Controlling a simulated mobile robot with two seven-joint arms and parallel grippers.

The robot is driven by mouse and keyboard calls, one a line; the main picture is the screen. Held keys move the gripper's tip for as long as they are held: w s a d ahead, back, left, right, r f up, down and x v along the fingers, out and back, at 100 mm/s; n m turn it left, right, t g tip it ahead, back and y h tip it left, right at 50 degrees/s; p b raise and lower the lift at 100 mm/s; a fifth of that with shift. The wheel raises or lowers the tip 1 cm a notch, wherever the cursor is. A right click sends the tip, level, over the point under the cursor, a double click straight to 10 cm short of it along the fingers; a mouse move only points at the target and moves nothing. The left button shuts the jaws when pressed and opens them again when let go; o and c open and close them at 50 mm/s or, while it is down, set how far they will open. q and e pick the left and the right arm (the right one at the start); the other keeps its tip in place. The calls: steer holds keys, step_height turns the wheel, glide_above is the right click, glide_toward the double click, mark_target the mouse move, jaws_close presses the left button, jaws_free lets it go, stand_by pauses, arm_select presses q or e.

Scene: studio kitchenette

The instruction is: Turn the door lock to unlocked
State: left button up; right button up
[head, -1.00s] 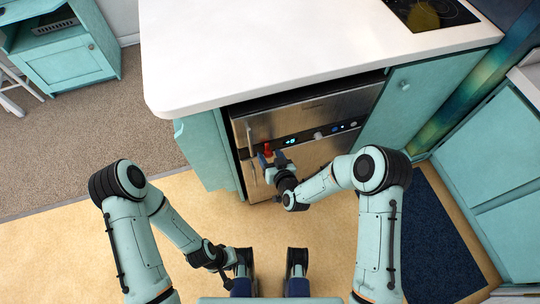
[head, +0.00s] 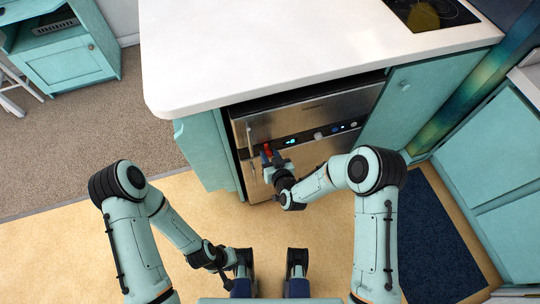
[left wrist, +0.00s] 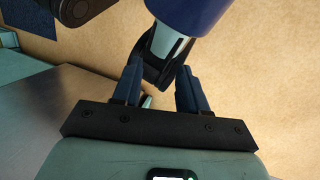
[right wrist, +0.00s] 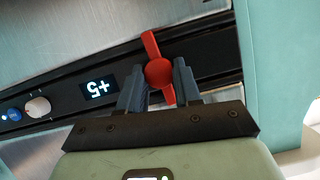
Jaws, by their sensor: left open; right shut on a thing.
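The door lock is a red lever with a round hub (right wrist: 158,72) on the black control strip of the steel appliance. In the right wrist view the lever stands steeply, its upper end tilted a little left. In the head view the red lock (head: 267,148) shows small at the left of the strip. My right gripper (right wrist: 158,88) is shut on the lock's lower part, one finger on each side; it also shows in the head view (head: 271,158). My left gripper (left wrist: 158,88) is open and empty, low beside my own base.
A lit display (right wrist: 99,87) reading "+5" upside down, a white knob (right wrist: 38,107) and a blue button (right wrist: 13,114) share the strip. A white countertop (head: 270,55) overhangs the appliance. A teal cabinet door (head: 415,95) stands right of it. Tan floor (head: 80,245) is clear at left.

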steer(key=n+h, duration=0.1)
steer(key=n+t+h, duration=0.1)
steer(key=n, duration=0.1)
steer(key=shift+s+a+b, duration=0.15)
steer(key=shift+a+b, duration=0.15)
steer(key=shift+b, duration=0.1)
steer(key=n+h, duration=0.1)
steer(key=n, duration=0.2)
steer(key=shift+a+f+t+h, duration=0.1)
steer(key=shift+f+t+h, duration=0.05)
steer(key=shift+t+h, duration=0.25)
arm_select(q)
steer(key=shift+w+a+f+t+b, duration=0.25)
steer(key=shift+w+f+b, duration=0.1)
steer(key=shift+w+f, duration=0.25)
steer(key=shift+w+a+f+t+b, duration=0.2)
steer(key=shift+w+f+b, duration=0.1)
steer(key=shift+w+f, duration=0.3)
arm_select(e)
steer(key=shift+f+n+t+h, duration=0.1)
steer(key=shift+n+t+h, duration=0.5)
steer(key=shift+n, duration=1)
steer(key=shift+f+n+t+h, duration=0.1)
steer(key=shift+n+t+h, duration=0.5)
steer(key=shift+n, duration=1)
steer(key=o, duration=1)
steer(key=shift+o, duration=0.2)
steer(key=shift+s, duration=0.1)
